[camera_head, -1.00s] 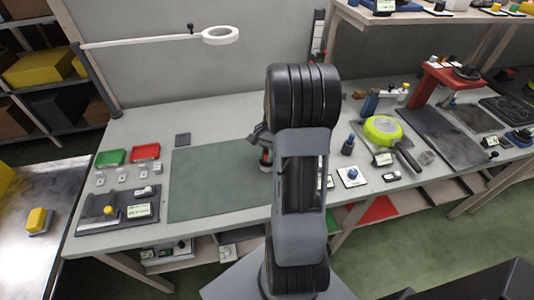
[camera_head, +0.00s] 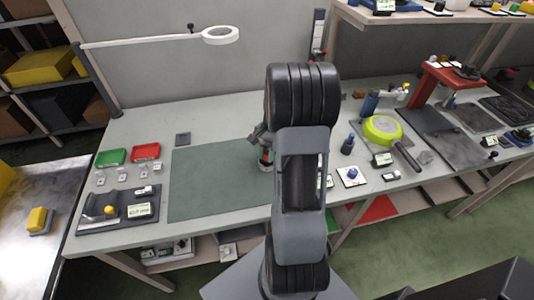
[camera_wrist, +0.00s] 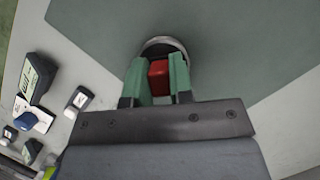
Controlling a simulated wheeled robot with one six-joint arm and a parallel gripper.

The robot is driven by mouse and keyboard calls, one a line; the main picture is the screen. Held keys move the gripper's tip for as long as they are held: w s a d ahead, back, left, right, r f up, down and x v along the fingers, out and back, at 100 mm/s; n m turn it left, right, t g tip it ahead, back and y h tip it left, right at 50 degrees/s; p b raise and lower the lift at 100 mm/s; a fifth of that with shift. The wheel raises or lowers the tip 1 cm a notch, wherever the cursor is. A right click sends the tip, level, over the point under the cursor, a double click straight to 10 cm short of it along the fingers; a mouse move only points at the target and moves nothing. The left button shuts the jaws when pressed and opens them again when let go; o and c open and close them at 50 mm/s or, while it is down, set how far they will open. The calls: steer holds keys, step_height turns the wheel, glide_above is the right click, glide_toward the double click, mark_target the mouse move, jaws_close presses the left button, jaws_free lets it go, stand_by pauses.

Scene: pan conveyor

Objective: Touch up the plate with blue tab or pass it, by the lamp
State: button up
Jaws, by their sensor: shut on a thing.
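My gripper (camera_wrist: 157,80) is shut on a small red block-like part (camera_wrist: 159,76), seen between the green fingers in the wrist view. A round, silver-rimmed piece shows just beyond the fingertips, over the green mat (camera_wrist: 225,45). In the head view my gripper (camera_head: 264,160) is low over the right part of the mat, partly hidden by my arm. A white plate with a dark blue knob (camera_head: 351,177) lies right of my arm; I cannot tell whether it is the blue-tab plate. A ring-headed lamp (camera_head: 234,36) reaches over the back left of the bench.
Green (camera_head: 110,157) and red (camera_head: 145,151) trays sit at the left. A dark board with a yellow knob (camera_head: 92,208) is at the front left. The mat's left part is clear.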

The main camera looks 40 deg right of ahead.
mark_target(267, 153)
stand_by(0.5)
steer(key=shift+r+p, duration=3.15)
steer(key=shift+r, duration=0.35)
